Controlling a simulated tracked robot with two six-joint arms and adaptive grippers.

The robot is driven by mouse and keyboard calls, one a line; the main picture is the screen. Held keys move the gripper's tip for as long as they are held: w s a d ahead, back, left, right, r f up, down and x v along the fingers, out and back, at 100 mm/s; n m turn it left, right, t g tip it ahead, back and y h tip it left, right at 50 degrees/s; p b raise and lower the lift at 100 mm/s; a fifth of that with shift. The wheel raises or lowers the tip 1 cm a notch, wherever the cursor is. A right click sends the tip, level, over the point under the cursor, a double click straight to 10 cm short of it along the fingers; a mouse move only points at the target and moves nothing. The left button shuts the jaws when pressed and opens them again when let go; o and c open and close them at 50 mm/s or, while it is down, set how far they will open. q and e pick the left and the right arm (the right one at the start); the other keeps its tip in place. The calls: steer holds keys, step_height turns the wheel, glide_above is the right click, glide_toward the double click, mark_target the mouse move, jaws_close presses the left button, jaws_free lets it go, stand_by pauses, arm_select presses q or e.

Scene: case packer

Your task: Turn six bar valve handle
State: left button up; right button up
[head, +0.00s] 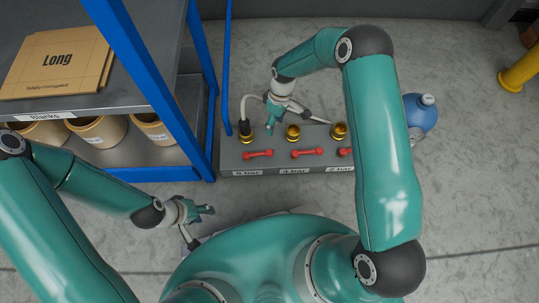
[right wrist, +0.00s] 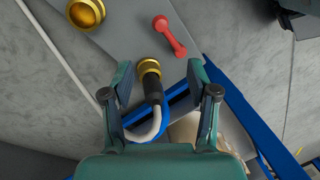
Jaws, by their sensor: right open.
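The red six bar valve handle (head: 258,154) lies crosswise on the grey valve block (head: 230,160), above the "6 bar" label. In the right wrist view the same red handle (right wrist: 170,37) shows beyond my fingertips. My right gripper (head: 273,118) is open and empty, over the back of the block, apart from the handle. In the right wrist view my right gripper (right wrist: 159,74) has the black hose connector (right wrist: 150,75) between its fingers in the picture; I see no grip on it. My left gripper (head: 207,210) is low at the left, away from the block; its opening is unclear.
Red handles marked 4 bar (head: 307,153) and 2 bar (head: 345,152) sit to the right. A hose (head: 243,103) joins the six bar brass fitting. A blue shelf post (head: 207,90) stands close left. A blue bottle (head: 420,112) stands right.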

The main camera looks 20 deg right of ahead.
steer(key=f+b, duration=0.1)
steer(key=f, duration=0.4)
steer(key=s+a+f+b, duration=0.1)
steer(key=f+b, duration=0.1)
steer(key=f, duration=0.4)
steer(key=s+a+f+b, duration=0.1)
steer(key=f+b, duration=0.1)
steer(key=f, duration=0.3)
steer(key=shift+a+f, duration=0.15)
steer(key=shift+a, duration=0.05)
